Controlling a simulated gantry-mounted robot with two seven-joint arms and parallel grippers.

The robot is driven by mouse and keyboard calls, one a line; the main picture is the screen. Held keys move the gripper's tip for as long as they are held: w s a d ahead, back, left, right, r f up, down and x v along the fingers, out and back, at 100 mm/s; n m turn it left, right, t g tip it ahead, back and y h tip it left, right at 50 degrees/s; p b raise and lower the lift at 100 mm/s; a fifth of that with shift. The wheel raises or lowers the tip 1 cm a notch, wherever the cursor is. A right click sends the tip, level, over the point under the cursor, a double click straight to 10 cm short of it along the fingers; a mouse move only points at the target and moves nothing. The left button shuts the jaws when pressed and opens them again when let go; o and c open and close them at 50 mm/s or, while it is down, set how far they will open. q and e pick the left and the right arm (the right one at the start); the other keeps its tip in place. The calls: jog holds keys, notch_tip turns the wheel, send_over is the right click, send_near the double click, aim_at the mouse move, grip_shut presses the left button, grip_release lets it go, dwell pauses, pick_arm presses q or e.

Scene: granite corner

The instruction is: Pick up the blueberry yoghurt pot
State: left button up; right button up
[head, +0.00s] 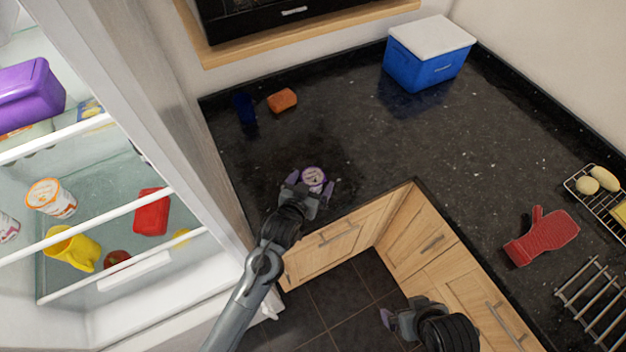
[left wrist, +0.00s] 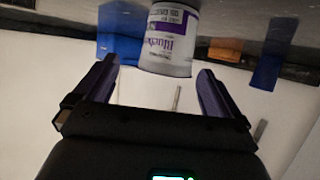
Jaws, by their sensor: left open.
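The blueberry yoghurt pot (head: 314,176) stands on the dark granite counter near its front edge, its pale lid facing up in the head view. In the left wrist view the white pot (left wrist: 168,42) with purple lettering appears upside down, just beyond and between the fingertips. My left gripper (head: 311,192) is open, with its fingers on either side of the pot's near part; I cannot tell if they touch it. The open fingers also show in the left wrist view (left wrist: 158,75). My right gripper (head: 388,318) hangs low over the floor, apart from the pot; its jaw opening is unclear.
An orange sponge (head: 282,100) and a dark blue cup (head: 245,108) stand behind the pot. A blue cool box (head: 428,62) is at the back. A red mitt (head: 541,238) and wire racks (head: 590,300) lie right. The open fridge (head: 110,190) is left. Counter around the pot is clear.

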aim_at(312, 179)
pick_arm(q)
jog(key=shift+a+p+x, duration=0.15)
jog(key=shift+p+x, duration=0.15)
jog(key=shift+x, duration=1)
jog(key=shift+a+p+x, duration=0.15)
jog(key=shift+p+x, duration=0.1)
jog(key=shift+x, duration=1)
jog(key=shift+w, duration=0.15)
jog(key=c, duration=1.2)
